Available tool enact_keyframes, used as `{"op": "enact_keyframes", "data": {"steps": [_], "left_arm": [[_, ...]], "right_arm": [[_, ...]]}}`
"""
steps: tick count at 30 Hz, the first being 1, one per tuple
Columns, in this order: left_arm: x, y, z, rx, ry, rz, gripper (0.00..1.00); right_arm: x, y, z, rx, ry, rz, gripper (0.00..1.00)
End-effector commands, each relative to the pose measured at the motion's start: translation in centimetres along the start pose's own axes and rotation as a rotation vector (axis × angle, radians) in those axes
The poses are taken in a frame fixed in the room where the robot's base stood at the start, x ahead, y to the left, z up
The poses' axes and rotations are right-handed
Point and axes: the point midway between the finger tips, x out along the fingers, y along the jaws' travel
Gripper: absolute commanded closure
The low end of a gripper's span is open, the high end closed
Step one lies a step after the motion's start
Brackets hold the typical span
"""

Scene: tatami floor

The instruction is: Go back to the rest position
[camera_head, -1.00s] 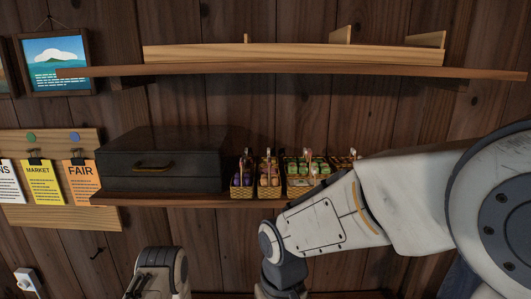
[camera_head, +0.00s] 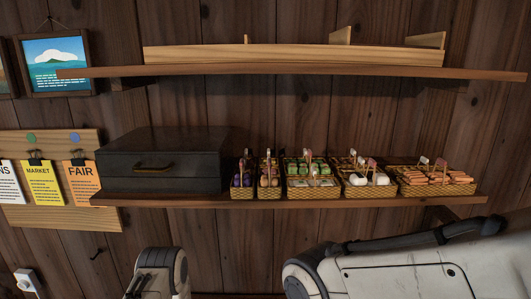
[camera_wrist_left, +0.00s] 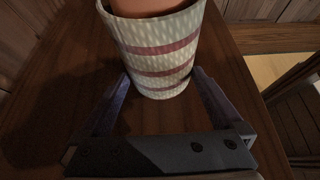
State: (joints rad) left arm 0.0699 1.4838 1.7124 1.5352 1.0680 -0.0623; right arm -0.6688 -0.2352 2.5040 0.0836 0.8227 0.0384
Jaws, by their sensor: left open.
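My left gripper (camera_wrist_left: 160,84) is open in the left wrist view. Its two dark fingers stand apart, one on each side of the lower part of a striped pot cover (camera_wrist_left: 158,52). The cover is pale with reddish bands, and something orange-brown shows inside its top. It stands on a dark wooden surface (camera_wrist_left: 50,75); I cannot tell whether the fingers touch it. In the head view, part of my left arm shows at the bottom, and my right arm shows at the lower right. My right gripper is out of view.
A wall shelf (camera_head: 200,201) holds a dark case (camera_head: 160,163) and several small baskets (camera_head: 365,190) of goods. An upper shelf (camera_head: 290,71) holds a wooden rack (camera_head: 290,54). A notice board (camera_head: 60,218) hangs at left. A slatted wooden piece (camera_wrist_left: 297,115) stands right of the left gripper.

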Motion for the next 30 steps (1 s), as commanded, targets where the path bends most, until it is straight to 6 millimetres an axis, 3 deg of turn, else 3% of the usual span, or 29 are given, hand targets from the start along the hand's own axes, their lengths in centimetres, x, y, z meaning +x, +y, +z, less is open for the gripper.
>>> {"op": "enact_keyframes", "data": {"steps": [4,20,30], "left_arm": [[-1.4,0.2,0.0,-0.001,0.0,0.005,0.0],[-12.2,0.1,0.0,0.0,-0.001,0.006,0.0],[-5.0,-0.1,0.0,0.001,-0.001,-0.007,0.0]], "right_arm": [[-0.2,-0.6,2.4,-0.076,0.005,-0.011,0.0],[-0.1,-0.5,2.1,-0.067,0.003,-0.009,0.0],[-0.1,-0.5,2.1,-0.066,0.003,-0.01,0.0]]}}
